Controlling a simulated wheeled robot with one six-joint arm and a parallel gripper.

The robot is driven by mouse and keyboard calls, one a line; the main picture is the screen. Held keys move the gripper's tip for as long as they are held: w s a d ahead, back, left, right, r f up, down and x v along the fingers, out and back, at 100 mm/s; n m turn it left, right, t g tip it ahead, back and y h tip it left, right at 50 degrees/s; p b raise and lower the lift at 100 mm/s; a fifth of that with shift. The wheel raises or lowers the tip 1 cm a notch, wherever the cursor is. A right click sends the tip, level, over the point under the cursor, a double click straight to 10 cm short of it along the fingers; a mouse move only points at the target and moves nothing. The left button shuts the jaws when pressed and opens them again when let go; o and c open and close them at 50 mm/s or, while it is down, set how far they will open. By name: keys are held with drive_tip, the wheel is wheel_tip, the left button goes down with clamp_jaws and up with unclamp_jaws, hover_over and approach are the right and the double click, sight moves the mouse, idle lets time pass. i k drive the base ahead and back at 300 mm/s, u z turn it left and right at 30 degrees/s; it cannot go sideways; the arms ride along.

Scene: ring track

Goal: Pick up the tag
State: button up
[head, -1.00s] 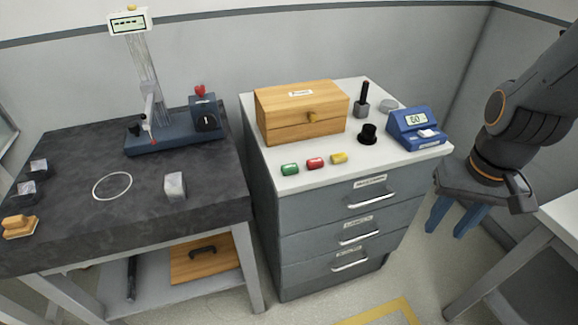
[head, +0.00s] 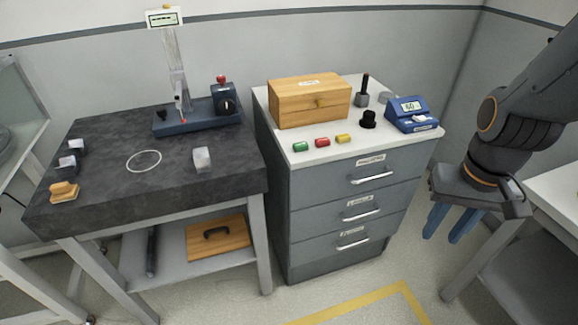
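My gripper (head: 441,240) hangs at the right, pointing down, in front of and to the right of the cabinet. Its two blue fingers are apart with nothing between them. It is well away from the coloured pieces.
A wooden box (head: 310,104), a black knob-shaped piece (head: 368,119) and a blue display device (head: 411,114) stand on the cabinet. A dark stone-topped table (head: 110,165) with a measuring stand (head: 197,117) is at left. A light table (head: 556,190) is at right.

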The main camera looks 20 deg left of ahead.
sight(301, 146)
drive_tip(key=u, duration=0.65)
drive_tip(key=i, duration=0.85)
drive_tip(key=z, duration=0.1)
